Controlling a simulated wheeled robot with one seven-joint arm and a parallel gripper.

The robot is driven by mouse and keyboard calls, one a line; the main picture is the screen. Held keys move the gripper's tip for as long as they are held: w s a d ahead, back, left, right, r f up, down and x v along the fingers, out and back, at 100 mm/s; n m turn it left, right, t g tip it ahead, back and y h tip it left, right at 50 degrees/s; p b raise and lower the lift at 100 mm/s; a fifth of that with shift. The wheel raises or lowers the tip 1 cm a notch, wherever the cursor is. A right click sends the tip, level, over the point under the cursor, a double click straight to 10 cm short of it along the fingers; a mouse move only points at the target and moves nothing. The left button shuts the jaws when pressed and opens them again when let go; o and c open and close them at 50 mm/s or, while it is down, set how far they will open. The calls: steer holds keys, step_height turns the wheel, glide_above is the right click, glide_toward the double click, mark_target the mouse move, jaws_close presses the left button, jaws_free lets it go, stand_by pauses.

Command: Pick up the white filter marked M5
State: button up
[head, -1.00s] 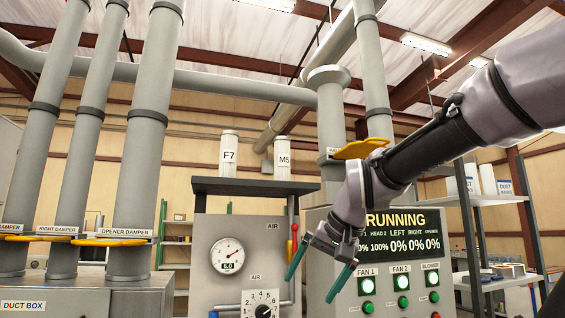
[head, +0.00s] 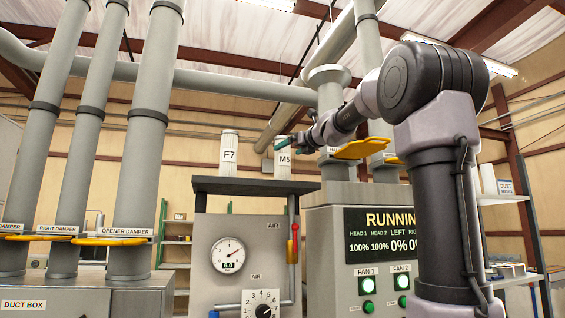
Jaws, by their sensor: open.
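The white filter marked M5 (head: 283,170) stands upright on the dark top shelf of the grey air cabinet, towards its right end. My gripper (head: 288,148) is at the height of the filter's top, reaching in from the right, and its teal fingers are open. The fingers hide part of the filter's upper end. I cannot tell whether they are around the filter or just in front of it, or whether they touch it.
A taller white filter marked F7 (head: 229,152) stands on the same shelf (head: 250,186) to the left. A grey pipe with a yellow damper plate (head: 360,149) rises right of the shelf, close to my arm. The control panel (head: 385,235) is below my arm.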

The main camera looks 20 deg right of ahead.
mark_target(278, 154)
steer(key=x, duration=0.7)
steer(key=shift+w+a+f, duration=0.15)
steer(key=shift+a, duration=0.2)
jaws_close()
